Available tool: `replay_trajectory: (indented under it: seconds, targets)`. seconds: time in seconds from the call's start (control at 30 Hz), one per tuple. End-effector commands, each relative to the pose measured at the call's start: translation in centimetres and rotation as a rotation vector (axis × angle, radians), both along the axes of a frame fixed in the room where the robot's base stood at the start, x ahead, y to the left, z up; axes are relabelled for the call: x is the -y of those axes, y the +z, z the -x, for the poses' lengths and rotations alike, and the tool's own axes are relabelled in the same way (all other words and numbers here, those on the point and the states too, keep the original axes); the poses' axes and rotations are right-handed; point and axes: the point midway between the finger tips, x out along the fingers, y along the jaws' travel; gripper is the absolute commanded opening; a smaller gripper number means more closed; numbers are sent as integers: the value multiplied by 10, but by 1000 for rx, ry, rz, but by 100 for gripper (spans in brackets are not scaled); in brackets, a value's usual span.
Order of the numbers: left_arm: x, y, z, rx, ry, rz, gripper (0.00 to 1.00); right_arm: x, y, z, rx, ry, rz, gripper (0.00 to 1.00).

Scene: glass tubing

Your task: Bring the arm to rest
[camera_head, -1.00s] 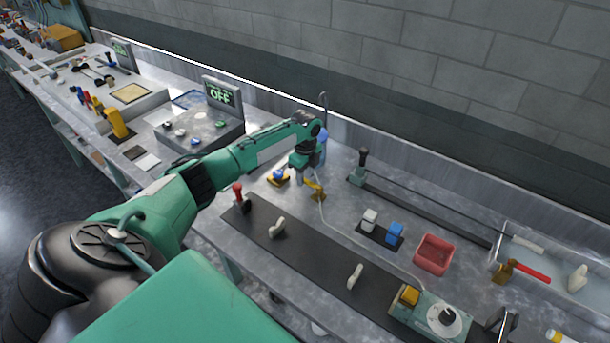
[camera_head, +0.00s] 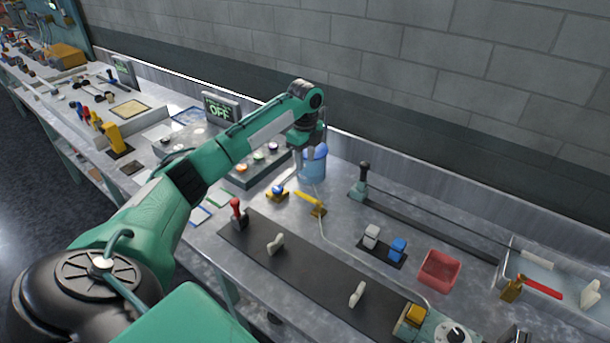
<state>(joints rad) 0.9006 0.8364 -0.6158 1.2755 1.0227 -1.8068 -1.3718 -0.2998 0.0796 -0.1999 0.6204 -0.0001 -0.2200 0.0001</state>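My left arm (camera_head: 230,150) reaches in from the left over the bench, its forearm rising toward the back wall. My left gripper (camera_head: 303,157) hangs below the wrist, pointing down, in front of and beside a blue cylindrical container (camera_head: 316,165). It partly hides the container, and I cannot tell whether they touch. The fingers are small and dark, and I cannot tell whether they are open; I see nothing held. My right gripper is not in view.
Below the gripper stand a yellow lever piece (camera_head: 311,203) and a blue-topped yellow piece (camera_head: 277,192). A red tray (camera_head: 439,268) is at right. An "OFF" display (camera_head: 220,108) stands behind the arm.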

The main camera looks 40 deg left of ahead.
Motion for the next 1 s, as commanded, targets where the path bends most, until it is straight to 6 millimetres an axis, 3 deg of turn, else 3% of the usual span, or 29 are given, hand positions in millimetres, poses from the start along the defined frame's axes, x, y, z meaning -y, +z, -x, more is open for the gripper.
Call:
replay_trajectory:
  seconds: [0.2, 0.73, 0.87, 1.0]
  targets:
    - [0, 12, 0, 0, 0, 0, 38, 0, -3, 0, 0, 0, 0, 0]
    - [0, 13, 0, 0, 0, 0, 38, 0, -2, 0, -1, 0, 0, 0]
    - [0, 28, 0, 0, 0, 0, 38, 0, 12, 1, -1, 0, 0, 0]
    - [0, 56, 0, 0, 0, 0, 38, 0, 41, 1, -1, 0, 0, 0]
